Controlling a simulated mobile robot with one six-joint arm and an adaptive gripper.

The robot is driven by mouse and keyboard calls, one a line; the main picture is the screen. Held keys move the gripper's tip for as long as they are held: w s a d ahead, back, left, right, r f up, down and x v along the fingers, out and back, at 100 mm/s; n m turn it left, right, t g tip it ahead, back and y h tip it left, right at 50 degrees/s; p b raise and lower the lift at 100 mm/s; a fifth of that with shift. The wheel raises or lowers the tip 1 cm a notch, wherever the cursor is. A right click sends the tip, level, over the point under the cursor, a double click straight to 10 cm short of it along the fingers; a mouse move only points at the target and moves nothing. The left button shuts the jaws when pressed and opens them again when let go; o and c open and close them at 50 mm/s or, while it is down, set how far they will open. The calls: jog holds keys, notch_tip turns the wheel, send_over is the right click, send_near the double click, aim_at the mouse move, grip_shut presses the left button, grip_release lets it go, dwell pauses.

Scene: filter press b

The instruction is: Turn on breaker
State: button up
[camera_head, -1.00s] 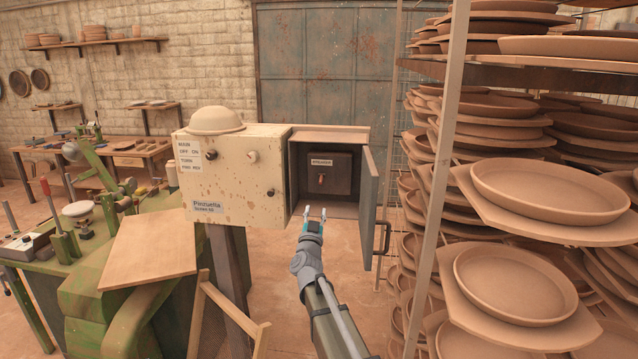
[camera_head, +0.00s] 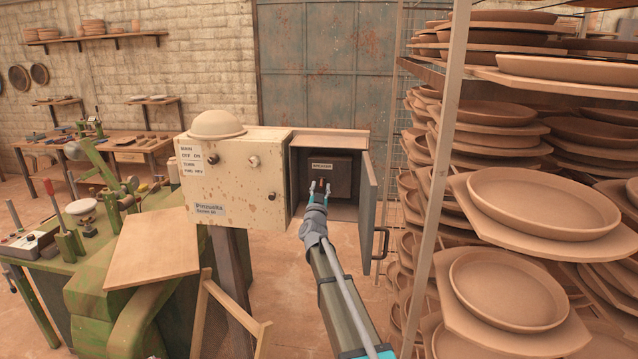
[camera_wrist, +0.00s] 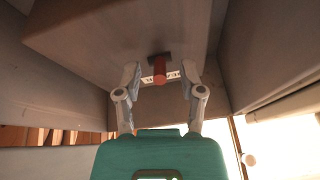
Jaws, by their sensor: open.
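The breaker is a dark brown box (camera_head: 343,171) with a white label, set inside an open grey cabinet (camera_head: 331,132). Its small red-orange lever (camera_wrist: 159,70) sticks out between my finger tips in the wrist view, with a dark slot behind it. My gripper (camera_head: 320,187) is in front of the breaker, at the cabinet opening. Its two fingers are apart, one on each side of the lever in the wrist view, with a gap on both sides. In the head view the fingers partly cover the lever.
The cabinet's door (camera_head: 367,212) stands open on the right, with a dark handle (camera_head: 381,243). A spotted cream control box (camera_head: 236,180) adjoins the cabinet on the left. A rack of clay plates (camera_head: 543,204) stands close on the right.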

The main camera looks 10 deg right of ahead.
jog(key=shift+w+d+r, duration=0.15)
jog(key=shift+w+r, duration=0.05)
jog(key=shift+w, duration=0.3)
grip_shut()
